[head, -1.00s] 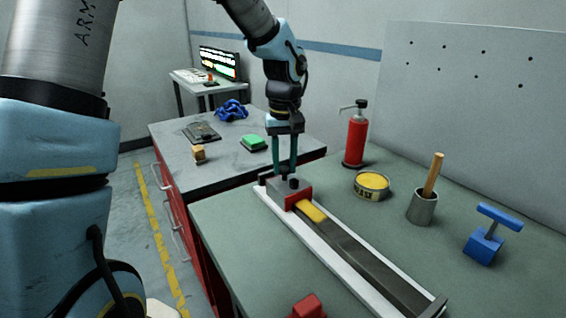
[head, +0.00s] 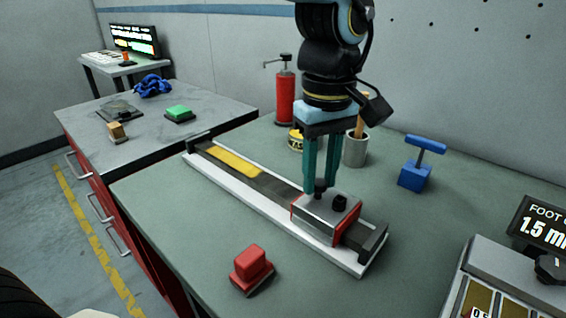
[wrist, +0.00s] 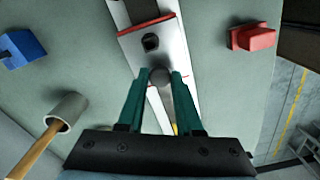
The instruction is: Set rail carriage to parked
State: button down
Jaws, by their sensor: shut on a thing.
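The rail carriage (head: 322,214), a silvery block with red ends, sits on the dark rail near the end closest to me. A short stretch of rail shows between it and the near end block (head: 372,243). My gripper (head: 320,186) points down and is shut on the carriage's upright dark knob. In the wrist view, the round knob (wrist: 159,76) is between the teal fingers. A smaller black knob (head: 339,202) stands beside it on the carriage, free. A yellow patch (head: 232,161) lies bare on the rail toward the far end.
A red block (head: 251,265) sits left of the rail's near end. A blue handled block (head: 416,172), a grey cup (head: 355,150), a yellow tin (head: 295,139) and a red bottle (head: 285,97) stand behind. A panel with a display (head: 541,225) is at right.

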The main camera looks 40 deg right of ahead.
aim_at(340, 206)
jog(key=shift+s+d, duration=0.2)
jog(key=shift+s, duration=0.85)
jog(key=shift+s+d, duration=0.2)
jog(key=shift+s, duration=0.8)
jog(key=c, duration=0.6)
grip_release()
notch_tip(340, 206, up, 11)
jog(key=shift+f+b, duration=0.1)
jog(key=shift+b, duration=0.55)
